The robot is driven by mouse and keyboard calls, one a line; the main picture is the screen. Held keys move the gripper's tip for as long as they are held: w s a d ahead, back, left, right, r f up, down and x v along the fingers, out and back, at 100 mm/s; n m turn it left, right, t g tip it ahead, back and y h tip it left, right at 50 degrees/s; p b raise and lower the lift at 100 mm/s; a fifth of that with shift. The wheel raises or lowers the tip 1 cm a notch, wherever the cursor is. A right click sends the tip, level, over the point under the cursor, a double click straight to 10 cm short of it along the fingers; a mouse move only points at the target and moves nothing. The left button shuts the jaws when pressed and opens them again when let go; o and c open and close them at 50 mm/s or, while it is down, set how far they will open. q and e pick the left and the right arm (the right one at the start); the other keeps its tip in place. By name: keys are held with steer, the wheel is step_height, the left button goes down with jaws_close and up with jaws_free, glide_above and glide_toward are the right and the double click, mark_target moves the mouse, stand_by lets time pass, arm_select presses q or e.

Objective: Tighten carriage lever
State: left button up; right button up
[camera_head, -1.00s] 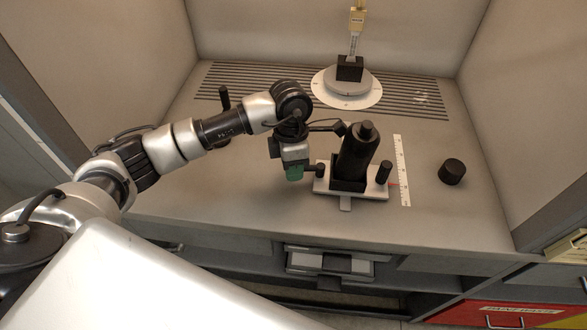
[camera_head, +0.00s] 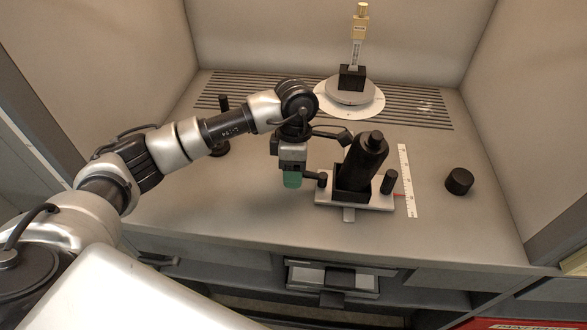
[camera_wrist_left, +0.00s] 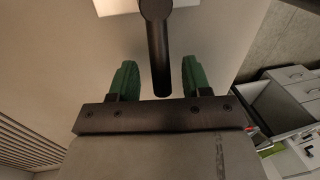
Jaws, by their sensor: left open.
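The carriage (camera_head: 325,196) is a pale plate on the bench with a thick black cylinder (camera_head: 364,160) standing tilted on it. A short dark lever (camera_head: 321,179) with a rounded end shows at its left side. A black upright knob (camera_head: 389,181) is at its right side. My left gripper (camera_head: 292,179), with green fingers, is just left of the lever. In the left wrist view, the black rod of the lever (camera_wrist_left: 158,60) reaches between the open green fingers (camera_wrist_left: 161,80), with a gap on both sides. My right gripper is out of view.
A white ruler (camera_head: 407,180) with a red pointer lies right of the carriage. A black round puck (camera_head: 459,181) is farther right. A round stand (camera_head: 351,91) with an upright gauge is behind. A dark upright post (camera_head: 222,105) stands behind my arm. The front left bench is clear.

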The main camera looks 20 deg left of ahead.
arm_select(q)
steer(key=shift+s+d, duration=0.1)
steer(key=shift+w+r+p, duration=0.2)
steer(key=shift+r+p, duration=0.55)
steer(key=shift+r, duration=0.75)
steer(key=r, duration=0.1)
steer(key=r+p, duration=0.1)
steer(key=r, duration=0.1)
steer(key=shift+w+a, duration=0.2)
steer(key=shift+w, duration=0.15)
step_height(320, 180, up, 11)
steer(key=w+b, duration=0.1)
steer(key=w, duration=0.1)
steer(key=shift+a+f, duration=0.2)
steer(key=shift+a, duration=0.15)
